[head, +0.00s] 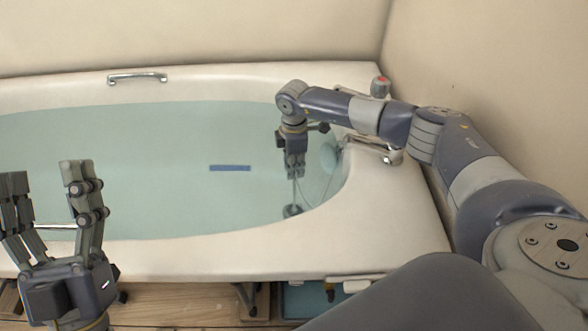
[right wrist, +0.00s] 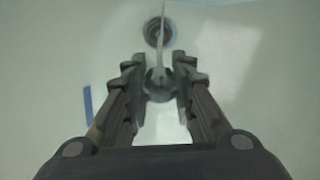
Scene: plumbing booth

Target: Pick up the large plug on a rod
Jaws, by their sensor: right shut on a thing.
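My right gripper (head: 294,172) points down into the water-filled bathtub (head: 400,225) near its right end. It is shut on the thin rod (head: 296,192) of the plug, which hangs below the fingertips. A dark round shape (head: 292,211) shows at the rod's lower end; I cannot tell plug from drain there. In the right wrist view, the dark plug (right wrist: 158,86) shows between the fingers, with the round drain (right wrist: 158,32) apart from it, higher in the picture. My left gripper (head: 50,205) is open and empty at the tub's near left side.
A blue strip (head: 230,168) lies in the tub, left of my right gripper. A grab handle (head: 137,77) is on the far rim. Walls close the back and right.

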